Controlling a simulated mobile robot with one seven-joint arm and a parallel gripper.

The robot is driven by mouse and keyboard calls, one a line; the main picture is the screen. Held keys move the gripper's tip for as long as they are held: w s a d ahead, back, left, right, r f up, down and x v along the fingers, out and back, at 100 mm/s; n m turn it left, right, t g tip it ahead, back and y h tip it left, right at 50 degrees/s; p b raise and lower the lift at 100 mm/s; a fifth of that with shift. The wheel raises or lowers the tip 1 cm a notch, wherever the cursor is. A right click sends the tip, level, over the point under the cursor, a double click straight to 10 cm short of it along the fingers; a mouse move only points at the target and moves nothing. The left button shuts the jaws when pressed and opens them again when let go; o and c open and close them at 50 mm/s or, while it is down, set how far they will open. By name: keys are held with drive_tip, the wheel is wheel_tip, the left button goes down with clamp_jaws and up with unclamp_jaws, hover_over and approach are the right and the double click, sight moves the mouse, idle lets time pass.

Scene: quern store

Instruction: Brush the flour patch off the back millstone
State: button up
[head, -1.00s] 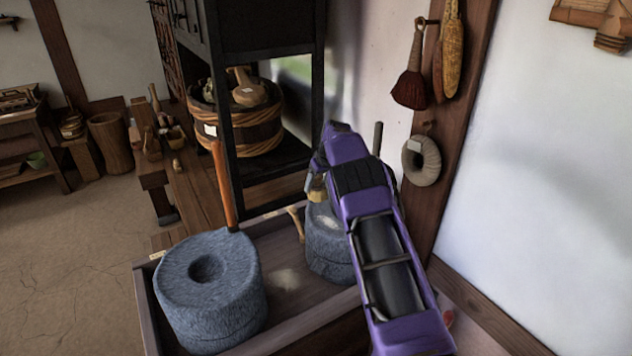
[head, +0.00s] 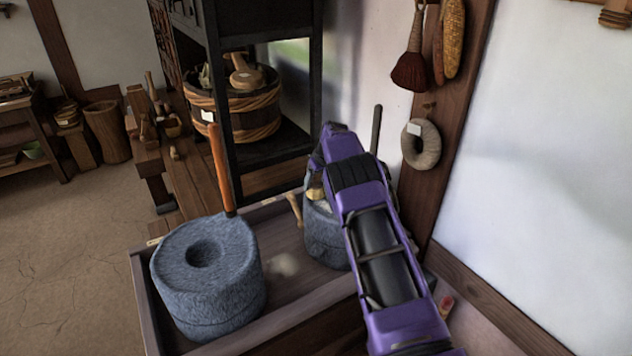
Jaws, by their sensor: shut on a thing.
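The back millstone (head: 325,238) is a blue-grey stone standing in a wooden tray (head: 300,334), partly hidden behind my purple arm. My gripper (head: 317,180) is over its left top side, with its fingers mostly hidden by the arm. It is shut on a small tan-yellow thing, seemingly the brush (head: 316,193), low over or touching the stone top; I cannot tell which. A little pale flour shows on the stone beside it; the rest of the top is hidden. The front millstone (head: 207,278), with a round hollow and an upright orange handle (head: 221,168), stands at the left.
A pale smudge (head: 284,265) lies on the tray floor between the stones. A short tan peg (head: 295,210) stands by the back stone. A black frame (head: 219,110) with a bucket (head: 240,106) rises behind.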

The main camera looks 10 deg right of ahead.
drive_tip(key=shift+f+b, duration=0.4)
drive_tip(key=shift+f, duration=0.45)
idle(0.3)
drive_tip(key=shift+s+d+r+p, duration=0.15)
drive_tip(key=shift+s+d+p, duration=0.15)
drive_tip(key=shift+s+d, duration=0.35)
drive_tip(key=shift+s+d+f+b, duration=0.15)
drive_tip(key=shift+s+d, duration=0.6)
drive_tip(key=shift+s, duration=0.55)
drive_tip(key=shift+s+d+b, duration=0.1)
drive_tip(key=shift+s+d, duration=0.65)
drive_tip(key=shift+s, duration=0.6)
drive_tip(key=shift+s+d+f+b, duration=0.15)
drive_tip(key=shift+s+d, duration=0.6)
drive_tip(key=shift+s, duration=0.55)
drive_tip(key=shift+w+a+r, duration=0.15)
drive_tip(key=shift+w+a, duration=0.35)
drive_tip(key=shift+w, duration=0.3)
drive_tip(key=shift+w+a+r, duration=0.1)
drive_tip(key=shift+w+a, duration=0.4)
drive_tip(key=shift+w, duration=0.3)
drive_tip(key=shift+w+a+f, duration=0.1)
drive_tip(key=shift+w+a, duration=0.55)
drive_tip(key=shift+w, duration=0.35)
drive_tip(key=shift+w+a+f, duration=0.1)
drive_tip(key=shift+w+a, duration=0.55)
drive_tip(key=shift+w, duration=0.3)
drive_tip(key=shift+w+a, duration=0.65)
drive_tip(key=shift+w, duration=0.35)
clamp_jaws()
